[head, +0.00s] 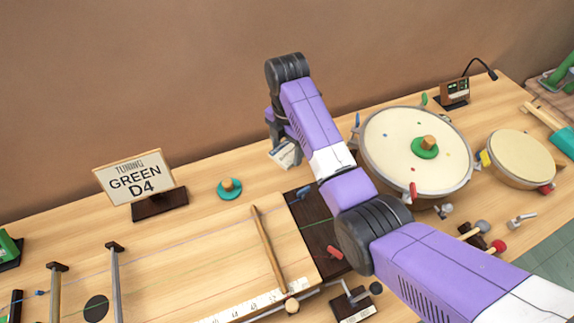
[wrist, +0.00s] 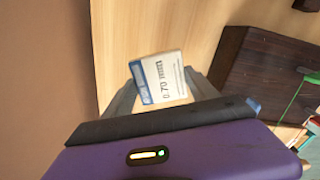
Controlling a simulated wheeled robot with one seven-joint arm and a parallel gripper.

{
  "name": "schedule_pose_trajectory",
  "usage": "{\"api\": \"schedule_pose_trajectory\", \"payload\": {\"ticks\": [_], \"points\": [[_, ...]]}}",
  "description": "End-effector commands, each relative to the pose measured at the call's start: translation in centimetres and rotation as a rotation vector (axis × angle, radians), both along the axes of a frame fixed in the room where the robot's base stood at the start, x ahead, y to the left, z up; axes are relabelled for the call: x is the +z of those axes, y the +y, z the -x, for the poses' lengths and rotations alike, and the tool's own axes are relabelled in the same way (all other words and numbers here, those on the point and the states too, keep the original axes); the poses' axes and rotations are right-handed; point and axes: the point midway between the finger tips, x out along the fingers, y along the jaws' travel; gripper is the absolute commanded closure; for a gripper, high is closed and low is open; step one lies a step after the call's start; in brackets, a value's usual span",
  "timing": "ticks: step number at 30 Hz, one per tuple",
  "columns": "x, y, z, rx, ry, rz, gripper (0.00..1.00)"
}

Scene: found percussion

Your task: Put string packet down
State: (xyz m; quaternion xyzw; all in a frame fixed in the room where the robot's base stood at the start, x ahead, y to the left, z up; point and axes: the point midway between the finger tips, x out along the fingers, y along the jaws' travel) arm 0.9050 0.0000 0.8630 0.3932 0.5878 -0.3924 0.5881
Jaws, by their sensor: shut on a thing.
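The string packet (wrist: 158,78) is a small white packet with a blue edge and print reading "0.70". It sits between the two grey fingers of my gripper (wrist: 160,88), which is shut on it. In the head view the packet (head: 284,155) shows pale below my gripper (head: 280,150), beyond the dark end of the stringed board. It is low over the wooden table (wrist: 190,30); I cannot tell whether it touches the table.
The stringed board (head: 190,275) with a wooden stick lies in front. A dark block (wrist: 265,75) is right of the packet. Bare table lies between disc and packet.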

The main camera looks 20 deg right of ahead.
Motion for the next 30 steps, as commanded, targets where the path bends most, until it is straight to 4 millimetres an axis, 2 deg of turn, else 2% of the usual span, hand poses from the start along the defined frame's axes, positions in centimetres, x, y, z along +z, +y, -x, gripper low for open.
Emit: {"api": "schedule_pose_trajectory", "payload": {"ticks": [3, 8, 16, 29, 30], "points": [[-1.7, 0.0, 0.1, -0.001, 0.003, 0.000, 0.71], [-2.8, 0.0, 0.1, -0.001, 0.002, 0.001, 0.71], [-6.3, 0.0, 0.1, 0.000, 0.003, 0.000, 0.71], [-7.0, 0.0, 0.0, -0.001, 0.001, 0.000, 0.71], [-7.1, 0.0, 0.0, -0.001, 0.001, 0.000, 0.31]]}}
